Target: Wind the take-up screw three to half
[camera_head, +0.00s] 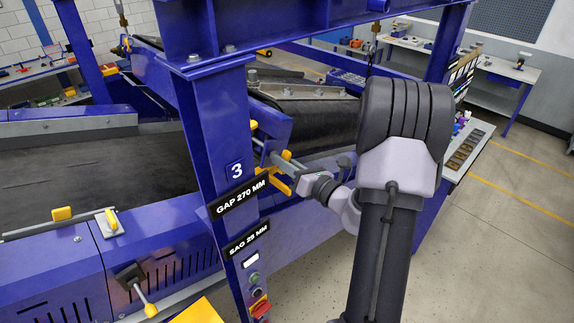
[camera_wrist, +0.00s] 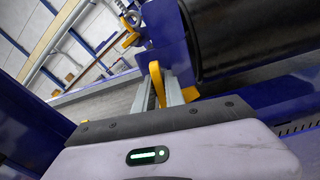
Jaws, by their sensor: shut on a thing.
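A blue column with a "3" plate (camera_head: 237,171) stands in the middle of the head view. Just right of it, my gripper (camera_head: 287,165) reaches in from the right and is shut on the yellow handle (camera_head: 279,186) of the take-up screw. In the wrist view the yellow handle (camera_wrist: 156,80) stands between the two grey fingers of my gripper (camera_wrist: 162,92), in front of a blue bracket (camera_wrist: 165,50). The fingers and column hide part of the handle and most of the screw. I cannot read a turn position from these views.
The column carries a "GAP 270 MM" sign (camera_head: 239,195) and a "SAG 25 MM" sign (camera_head: 246,241). A dark conveyor belt (camera_head: 90,170) runs behind the column. A black roller (camera_wrist: 250,40) is close at the right in the wrist view. Open floor (camera_head: 505,235) lies to the right.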

